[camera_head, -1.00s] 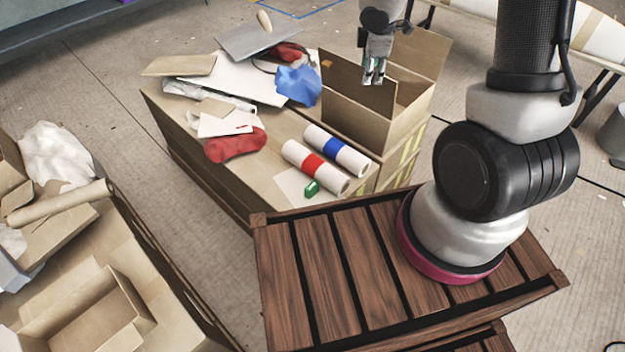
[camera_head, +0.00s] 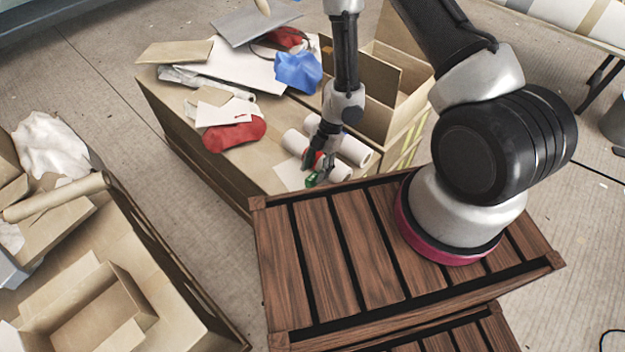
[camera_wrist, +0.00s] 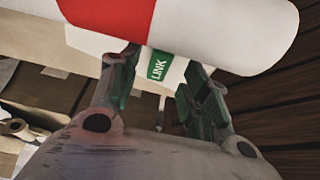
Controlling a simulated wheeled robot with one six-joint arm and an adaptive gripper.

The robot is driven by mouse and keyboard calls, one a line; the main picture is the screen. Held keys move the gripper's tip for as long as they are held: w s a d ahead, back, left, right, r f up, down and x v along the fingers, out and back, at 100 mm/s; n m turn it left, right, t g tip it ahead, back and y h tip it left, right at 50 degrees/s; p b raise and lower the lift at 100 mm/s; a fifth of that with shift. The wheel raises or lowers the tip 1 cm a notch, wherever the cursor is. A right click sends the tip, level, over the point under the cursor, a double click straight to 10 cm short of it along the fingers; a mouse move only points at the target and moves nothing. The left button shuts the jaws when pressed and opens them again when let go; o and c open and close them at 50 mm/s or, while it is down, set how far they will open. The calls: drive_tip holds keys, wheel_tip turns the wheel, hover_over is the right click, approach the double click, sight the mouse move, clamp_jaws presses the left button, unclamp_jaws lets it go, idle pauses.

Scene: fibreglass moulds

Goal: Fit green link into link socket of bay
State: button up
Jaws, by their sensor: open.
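The green link (camera_head: 313,181) lies on the cardboard box top at its front edge, beside the slatted wooden crate. In the wrist view the green link (camera_wrist: 159,66), lettered "LINK", shows between my fingers. My gripper (camera_head: 319,169) is open and points down at the link; in the wrist view my gripper (camera_wrist: 165,85) has one finger on each side of it. I cannot tell whether a finger touches it. The link's lower part is hidden in the wrist view. I cannot make out a link socket or bay in either view.
A white roll with a red band (camera_wrist: 110,15) lies close beyond my fingers. A second white roll (camera_head: 354,151) lies beside it. The wooden crate (camera_head: 312,262) is close in front.

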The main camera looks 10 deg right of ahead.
sight(313, 176)
drive_tip(key=x, duration=0.4)
drive_tip(key=shift+w, duration=0.1)
clamp_jaws()
drive_tip(key=shift+r, duration=0.15)
